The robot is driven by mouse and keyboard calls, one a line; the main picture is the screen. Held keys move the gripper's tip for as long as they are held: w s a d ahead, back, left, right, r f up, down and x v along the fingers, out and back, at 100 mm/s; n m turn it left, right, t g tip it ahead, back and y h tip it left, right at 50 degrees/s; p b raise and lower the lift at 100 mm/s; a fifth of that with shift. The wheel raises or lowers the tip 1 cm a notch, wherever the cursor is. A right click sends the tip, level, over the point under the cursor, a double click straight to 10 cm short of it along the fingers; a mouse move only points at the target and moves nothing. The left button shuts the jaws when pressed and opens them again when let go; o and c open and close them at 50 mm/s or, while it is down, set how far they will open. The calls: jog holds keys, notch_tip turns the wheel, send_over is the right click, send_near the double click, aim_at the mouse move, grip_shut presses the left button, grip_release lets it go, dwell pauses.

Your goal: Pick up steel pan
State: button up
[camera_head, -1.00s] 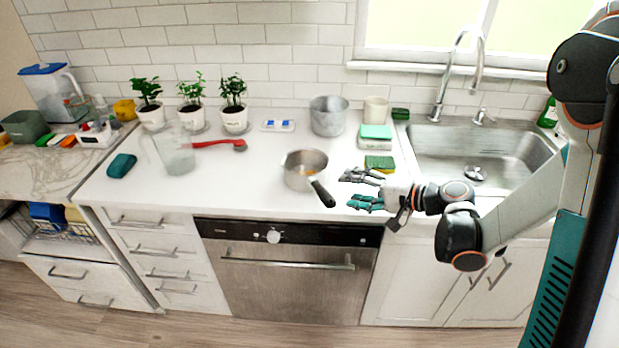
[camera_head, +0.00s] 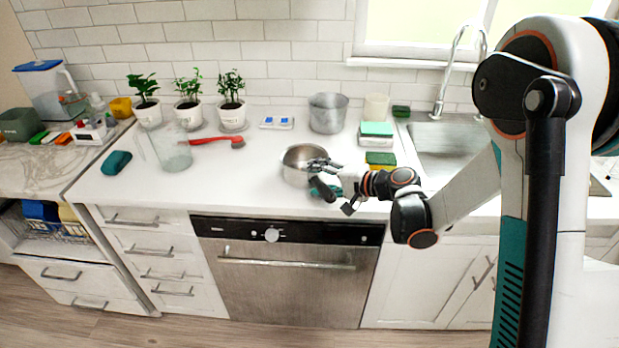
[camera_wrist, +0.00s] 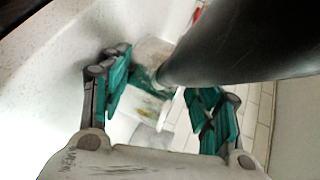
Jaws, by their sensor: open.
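The steel pan (camera_head: 296,170) stands upright on the white counter in the head view. Its dark handle (camera_head: 321,189) points toward the counter's front edge. My gripper (camera_head: 322,178) is at the handle, with its fingers spread around it. In the wrist view my gripper (camera_wrist: 163,98) is open, with green finger pads left and right. The dark handle (camera_wrist: 240,45) looms large there, its end reaching between the fingers. Contact with the pads cannot be told. My fingers hide part of the pan's right side.
A grey pot (camera_head: 328,114) and a cream cup (camera_head: 376,107) stand behind. A green sponge (camera_head: 380,158) lies close right of my gripper. A red brush (camera_head: 215,141) and a clear pitcher (camera_head: 173,152) are to the left.

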jog(key=shift+s+d+r, duration=0.1)
jog(key=shift+s, duration=0.05)
grip_shut()
jog(key=shift+r, duration=0.1)
dwell(0.3)
